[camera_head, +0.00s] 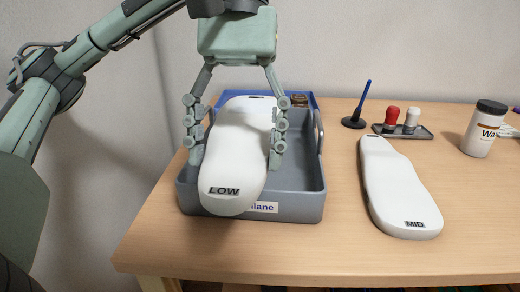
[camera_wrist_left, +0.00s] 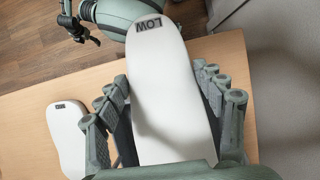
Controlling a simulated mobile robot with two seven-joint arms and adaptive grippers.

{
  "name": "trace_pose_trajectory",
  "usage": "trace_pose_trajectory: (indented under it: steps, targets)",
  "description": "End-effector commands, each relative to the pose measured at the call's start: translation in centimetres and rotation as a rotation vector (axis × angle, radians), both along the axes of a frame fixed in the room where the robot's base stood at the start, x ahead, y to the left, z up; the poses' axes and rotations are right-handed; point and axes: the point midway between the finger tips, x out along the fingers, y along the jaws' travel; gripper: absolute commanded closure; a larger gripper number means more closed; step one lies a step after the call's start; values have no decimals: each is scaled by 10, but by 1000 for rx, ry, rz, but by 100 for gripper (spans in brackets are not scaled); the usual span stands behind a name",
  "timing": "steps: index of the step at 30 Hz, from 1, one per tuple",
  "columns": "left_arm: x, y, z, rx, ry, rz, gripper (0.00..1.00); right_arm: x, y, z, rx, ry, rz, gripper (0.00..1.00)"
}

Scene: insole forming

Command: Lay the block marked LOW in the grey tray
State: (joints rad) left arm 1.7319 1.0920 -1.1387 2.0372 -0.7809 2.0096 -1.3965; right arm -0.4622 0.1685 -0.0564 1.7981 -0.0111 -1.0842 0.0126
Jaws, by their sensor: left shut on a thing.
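The white sole-shaped block marked LOW (camera_head: 238,150) is held between the fingers of my left gripper (camera_head: 236,155). It is over the grey tray (camera_head: 308,205), and its LOW end overlaps the tray's front wall in the head view. I cannot tell whether the block touches the tray floor. In the left wrist view the block (camera_wrist_left: 165,85) lies lengthwise between the fingers of the left gripper (camera_wrist_left: 165,115), with the LOW end away from the palm. A label on the tray's front is partly hidden by the block.
A second white block marked MID (camera_head: 397,190) lies on the wooden table (camera_head: 340,248) right of the tray. Behind it are a pen in a stand (camera_head: 356,118), a small grey holder with red and white knobs (camera_head: 402,131) and a dark-lidded jar (camera_head: 484,130). A blue object (camera_head: 308,97) shows behind the tray.

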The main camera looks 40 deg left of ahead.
Motion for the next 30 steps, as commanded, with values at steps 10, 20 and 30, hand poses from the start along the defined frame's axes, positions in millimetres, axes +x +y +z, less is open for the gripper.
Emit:
trace_pose_trajectory:
  steps: [10,20,30]
  targets:
    - [35,16,-22,-1,3,5,79,-2,0,-1,1,3,0,25]
    - [94,44,-63,0,1,3,85,-1,0,4,-1,0,0,25]
    - [105,49,-95,-1,2,0,89,3,-1,23,-15,-15,1,25]
